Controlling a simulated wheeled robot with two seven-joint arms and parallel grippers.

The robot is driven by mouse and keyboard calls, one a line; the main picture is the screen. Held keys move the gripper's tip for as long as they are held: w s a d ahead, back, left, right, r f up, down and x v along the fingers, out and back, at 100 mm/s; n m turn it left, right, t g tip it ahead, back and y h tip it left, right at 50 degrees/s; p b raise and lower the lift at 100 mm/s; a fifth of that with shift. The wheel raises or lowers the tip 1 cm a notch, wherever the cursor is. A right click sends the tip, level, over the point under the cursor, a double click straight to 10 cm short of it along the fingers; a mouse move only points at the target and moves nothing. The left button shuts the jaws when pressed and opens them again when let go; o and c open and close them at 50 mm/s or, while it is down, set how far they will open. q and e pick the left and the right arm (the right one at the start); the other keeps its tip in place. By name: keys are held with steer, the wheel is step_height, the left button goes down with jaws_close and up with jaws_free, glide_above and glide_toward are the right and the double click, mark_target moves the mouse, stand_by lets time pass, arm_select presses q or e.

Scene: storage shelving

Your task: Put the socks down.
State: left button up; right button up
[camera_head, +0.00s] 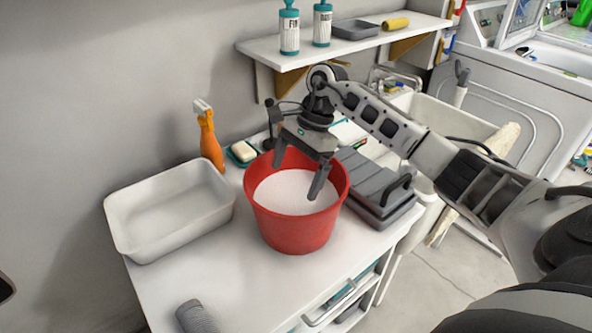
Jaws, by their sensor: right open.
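My right gripper (298,177) is open over the red bucket (297,232), fingers pointing down and spread, with nothing seen between them. The fingertips are at or just inside the bucket's mouth; I cannot tell how deep. The bucket stands on the white cabinet top and shows a pale white inside or filling. I cannot make out any socks in it or elsewhere. A grey ribbed item (196,318) at the front edge of the picture is cut off, and I cannot tell what it is. My left gripper is not in view.
A white basin (170,212) stands left of the bucket. Behind are an orange spray bottle (210,148) and a soap dish (243,153). A grey case (375,185) lies to the right. A wall shelf (350,45) overhangs the back. The cabinet top in front is mostly clear.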

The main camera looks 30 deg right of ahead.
step_height(320, 180, up, 7)
steer(key=p, duration=0.3)
steer(key=shift+p, duration=0.4)
steer(key=shift+s+f, duration=0.1)
